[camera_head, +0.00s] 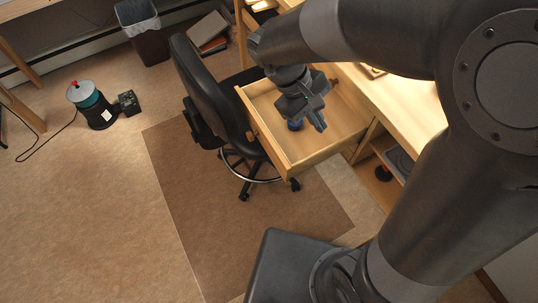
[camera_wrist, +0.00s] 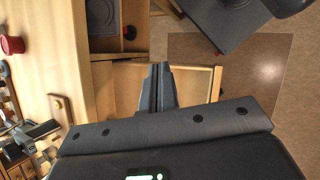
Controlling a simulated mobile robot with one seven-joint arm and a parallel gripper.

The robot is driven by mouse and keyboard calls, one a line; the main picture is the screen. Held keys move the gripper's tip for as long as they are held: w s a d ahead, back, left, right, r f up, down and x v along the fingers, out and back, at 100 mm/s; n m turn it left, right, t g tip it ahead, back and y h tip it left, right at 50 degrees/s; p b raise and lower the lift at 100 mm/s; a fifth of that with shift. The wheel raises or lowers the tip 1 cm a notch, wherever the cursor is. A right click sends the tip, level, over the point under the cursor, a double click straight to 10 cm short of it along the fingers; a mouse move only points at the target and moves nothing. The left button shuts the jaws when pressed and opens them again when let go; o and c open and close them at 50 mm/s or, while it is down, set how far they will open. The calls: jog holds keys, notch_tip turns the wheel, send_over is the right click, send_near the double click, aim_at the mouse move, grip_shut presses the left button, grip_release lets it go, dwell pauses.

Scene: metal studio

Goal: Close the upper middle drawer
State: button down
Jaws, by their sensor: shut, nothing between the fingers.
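The light wooden drawer (camera_head: 325,152) stands pulled out from the desk in the head view, with its front panel toward the office chair. Part of it shows in the wrist view (camera_wrist: 196,82). My gripper (camera_head: 319,122) is over the open drawer in the head view, pointing downward. Its fingers hide part of the drawer's inside. In the wrist view my gripper's fingers (camera_wrist: 160,67) are together with nothing between them. I cannot tell whether they touch the drawer.
A black office chair (camera_head: 208,90) stands close to the drawer front. The wooden desk (camera_head: 405,98) lies to the right, with an open shelf below. A teal-and-black canister (camera_head: 92,105) stands at left; the floor between is mostly clear.

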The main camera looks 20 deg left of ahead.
jog(key=s+a+f+n+t+h, duration=0.3)
jog(key=s+a+f+n+t, duration=0.45)
jog(key=a+f, duration=0.3)
jog(key=s+a+f+n+t+h, duration=0.3)
jog(key=s+a+f+n+t, duration=0.4)
jog(key=a+f, duration=0.4)
jog(key=n+g, duration=0.1)
send_near(307, 152)
jog(key=s+a+r, duration=0.3)
jog(key=shift+a+r, duration=0.1)
jog(key=shift+r, duration=0.15)
jog(key=x, duration=2.9)
jog(key=shift+s+d+r, duration=0.15)
jog(key=shift+d+r, duration=0.05)
jog(key=shift+d, duration=0.05)
jog(key=v, duration=1.4)
jog(key=shift+s+a+f, duration=0.2)
jog(key=shift+a, duration=0.15)
